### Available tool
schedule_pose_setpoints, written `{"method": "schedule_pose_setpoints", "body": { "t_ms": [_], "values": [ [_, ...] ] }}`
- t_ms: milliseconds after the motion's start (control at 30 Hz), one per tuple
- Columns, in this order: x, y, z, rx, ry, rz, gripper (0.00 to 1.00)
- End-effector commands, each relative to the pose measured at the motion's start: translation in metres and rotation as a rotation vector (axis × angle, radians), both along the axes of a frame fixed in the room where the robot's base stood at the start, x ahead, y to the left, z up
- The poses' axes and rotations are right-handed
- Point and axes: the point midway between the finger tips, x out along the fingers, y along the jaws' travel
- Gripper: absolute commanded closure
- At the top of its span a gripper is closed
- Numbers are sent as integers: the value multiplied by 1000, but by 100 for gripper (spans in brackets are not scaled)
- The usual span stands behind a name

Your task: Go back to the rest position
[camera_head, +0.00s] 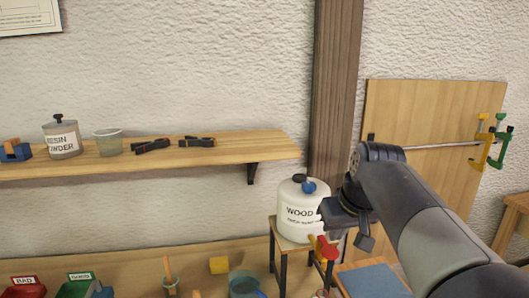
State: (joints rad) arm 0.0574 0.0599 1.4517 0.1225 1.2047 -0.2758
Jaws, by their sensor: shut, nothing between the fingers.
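My gripper (364,240) is dark and hangs at the end of my grey arm, right of the centre of the head view. Its fingers point downward and are shut with nothing held. It appears in front of the wall, just right of a white jug (298,222) labelled WOOD. The jug stands upright on a small stool (284,240), and my gripper overlaps its right edge in the picture. I cannot tell the gap in depth between them.
A wall shelf (240,148) holds a labelled tin (62,138), a clear cup (108,142) and black clips (152,146). A wooden panel (425,115) with green and yellow clamps (492,140) is at right. Below are red (24,290) and green (75,290) bins.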

Motion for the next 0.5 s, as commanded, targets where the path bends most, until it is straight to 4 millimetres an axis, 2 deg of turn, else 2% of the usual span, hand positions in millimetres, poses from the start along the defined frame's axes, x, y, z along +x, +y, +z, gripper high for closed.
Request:
{"method": "schedule_pose_setpoints", "body": {
  "t_ms": [267, 500],
  "values": [
    [2, -1, 5, -39, 157, -3, 100],
    [-8, -3, 42, -37, 148, -4, 100]
  ]
}}
